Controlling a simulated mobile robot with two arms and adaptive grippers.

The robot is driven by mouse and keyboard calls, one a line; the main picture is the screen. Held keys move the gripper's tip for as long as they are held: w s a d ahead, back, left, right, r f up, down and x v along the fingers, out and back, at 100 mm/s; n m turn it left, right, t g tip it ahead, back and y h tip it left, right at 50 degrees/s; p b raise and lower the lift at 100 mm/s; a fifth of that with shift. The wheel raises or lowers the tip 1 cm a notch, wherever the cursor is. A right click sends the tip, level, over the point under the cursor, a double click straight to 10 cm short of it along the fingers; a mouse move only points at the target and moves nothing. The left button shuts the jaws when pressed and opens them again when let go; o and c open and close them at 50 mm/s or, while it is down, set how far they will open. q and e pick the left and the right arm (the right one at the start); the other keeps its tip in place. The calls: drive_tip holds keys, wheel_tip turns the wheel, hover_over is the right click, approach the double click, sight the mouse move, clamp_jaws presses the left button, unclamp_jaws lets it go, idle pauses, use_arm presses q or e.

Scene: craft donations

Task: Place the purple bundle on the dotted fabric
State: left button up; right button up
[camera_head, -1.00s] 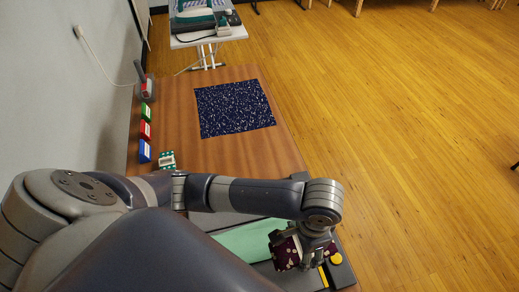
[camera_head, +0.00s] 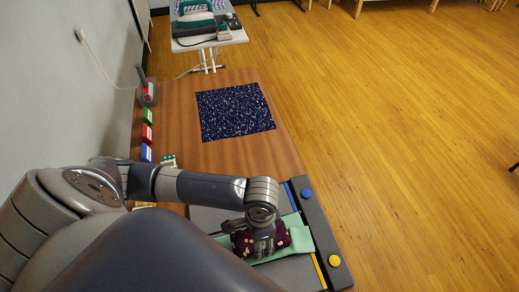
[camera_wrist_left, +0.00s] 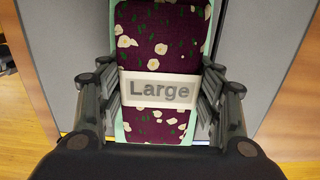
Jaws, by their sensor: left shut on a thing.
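The purple bundle (camera_wrist_left: 160,45) is dark purple with pale flowers and a white band reading "Large". It also shows in the head view (camera_head: 243,243), partly hidden by my gripper. My left gripper (camera_head: 263,245) is shut on the bundle, its fingers on both sides of the band in the left wrist view (camera_wrist_left: 160,100). The bundle is above a pale green strip on a grey device; whether it touches the strip is unclear. The dotted fabric (camera_head: 235,112), dark blue with white specks, lies flat and bare farther back on the wooden table. My right gripper is not in view.
The grey device (camera_head: 318,235) with blue and yellow knobs sits at the table's near right. Green, red (camera_head: 147,133) and blue boxes line the left edge, near a grey-and-red tool (camera_head: 147,92). Bare wood (camera_head: 240,152) lies between device and fabric. A second table stands behind.

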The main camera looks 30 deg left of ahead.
use_arm(q)
drive_tip(key=shift+f, duration=0.15)
drive_tip(key=shift+f, duration=0.5)
drive_tip(key=o, duration=1.2)
drive_tip(key=shift+s, duration=0.1)
drive_tip(key=shift+o, duration=0.2)
drive_tip(key=shift+r, duration=0.4)
wheel_tip(320, 180, up, 12)
drive_tip(key=shift+r, duration=0.25)
drive_tip(key=shift+d, duration=0.1)
